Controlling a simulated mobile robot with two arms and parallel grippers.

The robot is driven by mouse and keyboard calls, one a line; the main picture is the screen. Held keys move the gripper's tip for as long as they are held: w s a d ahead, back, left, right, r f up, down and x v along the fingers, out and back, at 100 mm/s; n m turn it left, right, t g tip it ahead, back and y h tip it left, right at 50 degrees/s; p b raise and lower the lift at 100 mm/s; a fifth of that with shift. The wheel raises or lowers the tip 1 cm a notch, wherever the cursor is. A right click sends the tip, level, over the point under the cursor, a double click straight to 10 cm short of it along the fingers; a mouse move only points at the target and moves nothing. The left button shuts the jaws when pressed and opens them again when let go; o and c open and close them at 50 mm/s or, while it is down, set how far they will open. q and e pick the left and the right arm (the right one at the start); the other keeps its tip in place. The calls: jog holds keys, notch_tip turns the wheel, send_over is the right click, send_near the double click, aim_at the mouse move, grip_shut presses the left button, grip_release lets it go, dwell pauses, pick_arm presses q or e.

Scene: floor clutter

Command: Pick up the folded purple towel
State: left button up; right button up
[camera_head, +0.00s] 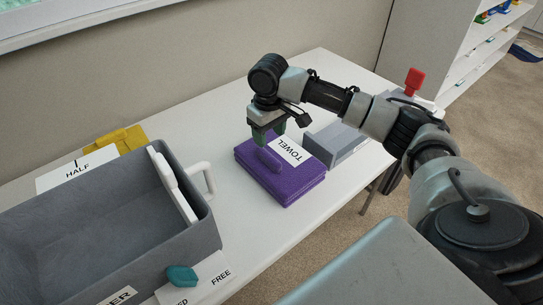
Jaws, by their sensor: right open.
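The folded purple towel (284,184) lies on the white table, with a white label reading "TOWEL" on its top. A raised purple roll or handle shows on its upper face. My right gripper (267,137) points down at the towel's far left edge, its green-tipped fingers open. I cannot tell whether the fingertips touch the towel. My left gripper is not in view.
A large grey bin (200,236) with a white handle stands at the left. A yellow object (122,138) and a "HALF" label (77,169) are behind it. A grey box (337,142) sits just right of the towel. A teal piece (181,277) is at the front.

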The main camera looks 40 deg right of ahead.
aim_at(269, 155)
jog(key=shift+w+d+r, duration=0.15)
jog(key=shift+d+r, duration=0.05)
jog(key=shift+d, duration=0.2)
notch_tip(269, 155, down, 4)
jog(key=shift+f, duration=0.2)
jog(key=f, duration=0.5)
jog(key=shift+w+a, duration=0.1)
jog(key=shift+a, duration=0.25)
jog(key=shift+f, duration=0.4)
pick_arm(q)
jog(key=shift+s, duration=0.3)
pick_arm(e)
grip_shut()
jog(key=shift+r, duration=0.1)
